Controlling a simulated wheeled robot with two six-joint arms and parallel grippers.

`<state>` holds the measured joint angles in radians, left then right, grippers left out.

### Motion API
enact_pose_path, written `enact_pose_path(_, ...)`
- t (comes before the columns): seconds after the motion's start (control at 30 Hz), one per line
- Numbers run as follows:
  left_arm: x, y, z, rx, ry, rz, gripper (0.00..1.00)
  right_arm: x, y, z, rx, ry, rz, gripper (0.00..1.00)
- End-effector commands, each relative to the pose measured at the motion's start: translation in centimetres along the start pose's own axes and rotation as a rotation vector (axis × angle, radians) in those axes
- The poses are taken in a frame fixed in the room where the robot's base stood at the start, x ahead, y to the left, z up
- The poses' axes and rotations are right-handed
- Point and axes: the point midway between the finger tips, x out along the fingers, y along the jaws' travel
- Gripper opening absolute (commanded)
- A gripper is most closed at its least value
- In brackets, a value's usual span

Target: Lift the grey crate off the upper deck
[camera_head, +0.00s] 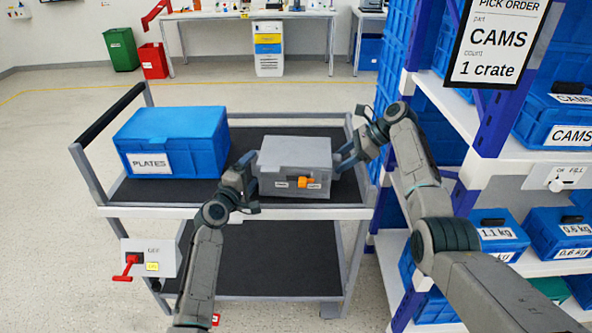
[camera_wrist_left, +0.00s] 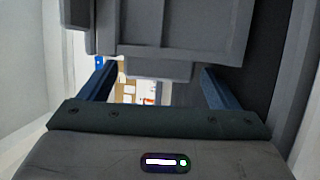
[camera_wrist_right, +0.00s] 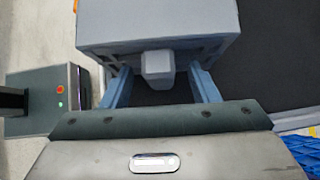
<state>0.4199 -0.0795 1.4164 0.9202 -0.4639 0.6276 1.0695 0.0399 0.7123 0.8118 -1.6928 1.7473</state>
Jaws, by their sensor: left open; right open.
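The grey crate (camera_head: 295,158) sits lidded on the black upper deck (camera_head: 240,188) of the cart, with an orange latch (camera_head: 306,182) and small labels on its front. My left gripper (camera_head: 248,184) is at its left side, open; in the left wrist view, a grey handle tab (camera_wrist_left: 158,69) of the crate shows between the two blue fingers (camera_wrist_left: 158,82). My right gripper (camera_head: 346,157) is at its right side, open; in the right wrist view, another grey tab (camera_wrist_right: 158,66) shows between the fingers (camera_wrist_right: 161,88). Whether the fingers touch the tabs I cannot tell.
A blue crate labelled PLATES (camera_head: 172,135) stands left on the same deck. A rack with blue bins (camera_head: 497,233) stands close on the right. The cart's lower deck (camera_head: 265,268) is mostly clear. A red-lever switch box (camera_head: 150,258) hangs at the cart's front left.

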Motion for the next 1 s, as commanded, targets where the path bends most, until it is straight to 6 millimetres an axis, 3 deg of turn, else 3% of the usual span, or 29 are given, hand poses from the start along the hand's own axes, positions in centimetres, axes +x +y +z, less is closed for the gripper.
enact_pose_path(0.4,0.69,-0.01,0.0,0.0,0.0,0.0,0.84,0.71,0.01,-0.04,0.001,0.0,0.0,0.55)
enact_pose_path(0.63,0.67,-0.02,0.0,0.0,0.0,0.0,0.38,0.7,0.01,-0.03,0.001,0.0,0.0,0.09)
enact_pose_path(0.7,0.67,-0.03,0.0,0.0,0.0,-0.001,0.36,0.69,0.01,-0.03,0.001,0.0,0.0,0.0)
enact_pose_path(1.0,0.66,0.15,-0.01,0.0,0.0,0.0,0.36,0.54,-0.02,0.12,0.0,0.0,-0.001,0.0)
